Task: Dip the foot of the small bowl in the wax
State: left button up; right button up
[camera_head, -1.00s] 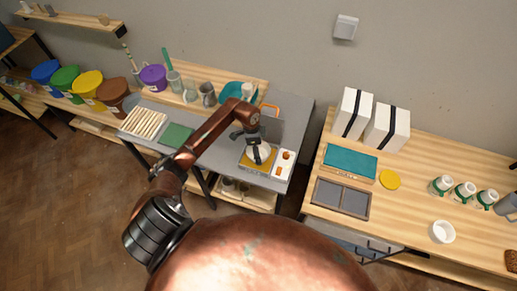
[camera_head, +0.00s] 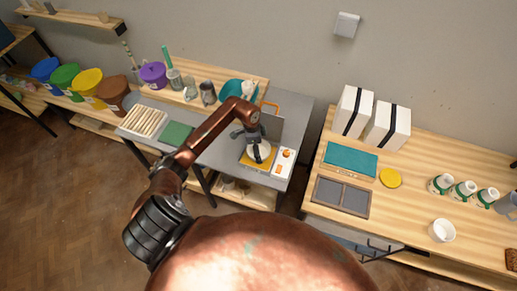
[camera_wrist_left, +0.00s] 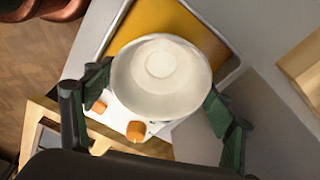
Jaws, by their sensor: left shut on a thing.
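The small bowl (camera_wrist_left: 165,80) is white, with a round ring at the middle of its visible face. My left gripper (camera_head: 258,154) is shut on it, one green-padded finger on each side, in the left wrist view. The bowl is over the square pan of amber wax (camera_wrist_left: 208,40), which also shows in the head view (camera_head: 246,161). I cannot tell whether the bowl's underside touches the wax; that side is hidden. My right gripper is out of view.
The pan sits on a hotplate with a white panel and orange knobs (camera_head: 287,153). A green mat (camera_head: 177,134) and a slatted rack (camera_head: 144,121) lie left on the grey table. Jars and tools stand behind. A wooden table with boxes stands right, across a gap.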

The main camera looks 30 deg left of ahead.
pick_arm(q)
jog(key=shift+f+b, duration=0.3)
jog(key=shift+f, duration=0.35)
jog(key=shift+r, duration=0.15)
dwell(1.3)
jog(key=shift+r+p, duration=1.4)
jog(key=shift+p, duration=0.25)
notch_tip(320, 180, up, 7)
jog(key=p, duration=0.6)
dwell(0.6)
